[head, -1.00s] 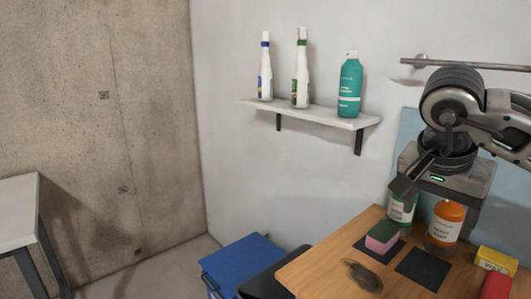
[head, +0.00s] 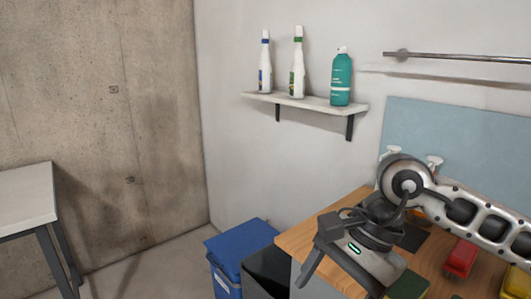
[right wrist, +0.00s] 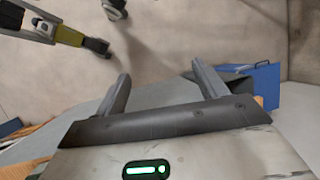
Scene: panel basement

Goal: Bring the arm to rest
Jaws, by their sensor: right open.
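My right arm comes in from the right in the head view, over the wooden worktop (head: 318,238). Its right gripper (head: 312,258) is low, at the worktop's left end, pointing left. In the right wrist view the two fingers of the right gripper (right wrist: 162,75) stand apart with nothing between them. The gripper hides part of the worktop. My left gripper is not seen in the head view.
A blue bin (head: 232,250) and a dark bin (head: 268,270) stand left of the worktop. Red (head: 460,258) and green (head: 408,286) items lie by the arm. A wall shelf (head: 305,102) holds bottles. A pale table (head: 25,200) stands far left.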

